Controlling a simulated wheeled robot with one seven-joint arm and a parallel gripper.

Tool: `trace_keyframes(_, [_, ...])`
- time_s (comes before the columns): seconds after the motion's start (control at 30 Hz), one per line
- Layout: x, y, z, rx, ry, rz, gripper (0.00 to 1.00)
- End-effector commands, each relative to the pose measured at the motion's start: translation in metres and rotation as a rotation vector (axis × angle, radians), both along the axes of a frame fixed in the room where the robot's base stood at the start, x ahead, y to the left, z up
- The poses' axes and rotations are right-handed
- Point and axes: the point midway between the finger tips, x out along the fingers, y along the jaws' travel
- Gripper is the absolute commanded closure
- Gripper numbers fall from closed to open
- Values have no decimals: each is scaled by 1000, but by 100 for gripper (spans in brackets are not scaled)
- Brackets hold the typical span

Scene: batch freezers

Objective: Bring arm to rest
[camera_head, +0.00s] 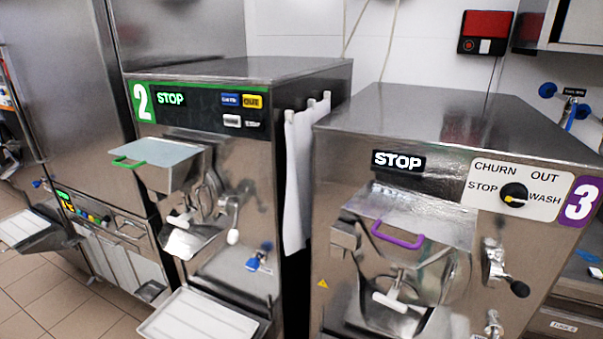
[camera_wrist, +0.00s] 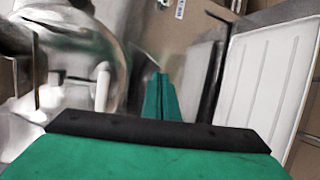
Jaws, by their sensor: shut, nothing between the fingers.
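My gripper (camera_wrist: 160,85) shows in the wrist view as two green fingers pressed together, past a broad green and black part along the bottom edge. Nothing is between the fingers. The wrist view places it close in front of a steel machine front, with a blurred white handle (camera_wrist: 102,88) to its left. The fingers look apart from the handle, though the depth is hard to tell. No part of my arm or gripper appears in the head view.
Freezer 2 (camera_head: 222,144) and freezer 3 (camera_head: 335,160) stand side by side; both displays read STOP. A white cloth (camera_head: 298,180) hangs between them. A pale tray (camera_head: 205,318) juts out below freezer 2. A ribbed white tray (camera_wrist: 268,75) is right of my gripper.

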Motion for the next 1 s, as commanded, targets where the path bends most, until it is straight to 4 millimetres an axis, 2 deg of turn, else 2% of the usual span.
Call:
trace_keyframes(0.03, [-9, 12, -16, 34, -14, 36, 100])
trace_keyframes(0.2, [-37, 53, -52, 187, -99, 148, 100])
trace_keyframes(0.37, [-72, 92, -77, 359, -177, 230, 100])
trace_keyframes(0.5, [-107, 124, -91, 526, -243, 282, 100])
trace_keyframes(0.73, [-171, 170, -95, 825, -352, 320, 100])
trace_keyframes(1.0, [-246, 205, -75, 1188, -491, 287, 100])
